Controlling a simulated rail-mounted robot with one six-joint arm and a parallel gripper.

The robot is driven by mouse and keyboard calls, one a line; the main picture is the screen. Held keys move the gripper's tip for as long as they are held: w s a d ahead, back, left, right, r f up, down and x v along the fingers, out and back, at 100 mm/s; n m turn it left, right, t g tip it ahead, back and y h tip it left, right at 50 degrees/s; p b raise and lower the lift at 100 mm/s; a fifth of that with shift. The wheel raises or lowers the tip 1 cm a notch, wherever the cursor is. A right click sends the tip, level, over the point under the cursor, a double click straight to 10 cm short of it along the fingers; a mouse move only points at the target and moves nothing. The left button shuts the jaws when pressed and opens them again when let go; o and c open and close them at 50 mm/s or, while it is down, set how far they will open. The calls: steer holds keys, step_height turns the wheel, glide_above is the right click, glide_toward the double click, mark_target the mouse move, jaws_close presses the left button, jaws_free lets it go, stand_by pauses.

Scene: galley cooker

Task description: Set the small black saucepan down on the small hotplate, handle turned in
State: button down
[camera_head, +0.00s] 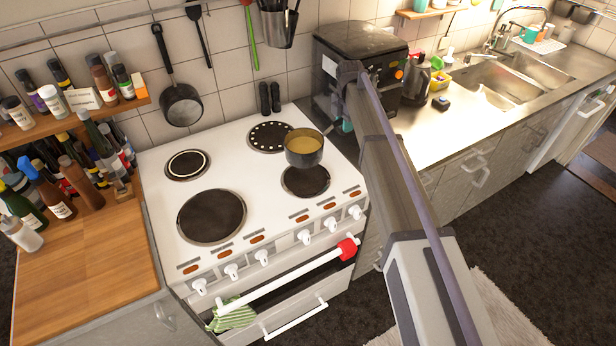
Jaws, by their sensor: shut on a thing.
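The small black saucepan (303,152), with yellowish contents, appears level at the back right of the white cooker. It overlaps the rear edge of the front right hotplate (306,183) in the picture and seems to hang a little above the top. My gripper (334,126) is at the pan's right rear, dark and mostly hidden by my arm; it is shut on the saucepan. The pan's handle cannot be made out. The back right hotplate (268,137) has a dotted ring, the back left hotplate (187,164) a white ring. The front left hotplate (211,216) is largest.
All hotplates look bare. Two black mills (269,97) stand at the cooker's back edge. A black box-shaped appliance (350,50) and a kettle (416,80) stand to the right. Bottles (85,180) crowd the left counter. A frying pan (181,104) hangs on the wall.

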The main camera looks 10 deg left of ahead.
step_height(320, 180, down, 11)
steer(key=b, duration=1)
steer(key=shift+w+d+r, duration=0.1)
steer(key=shift+r, duration=0.4)
steer(key=shift+f, duration=0.2)
steer(key=c, duration=0.9)
jaws_free()
step_height(320, 180, up, 13)
steer(key=p, duration=1.2)
steer(key=shift+f, duration=0.3)
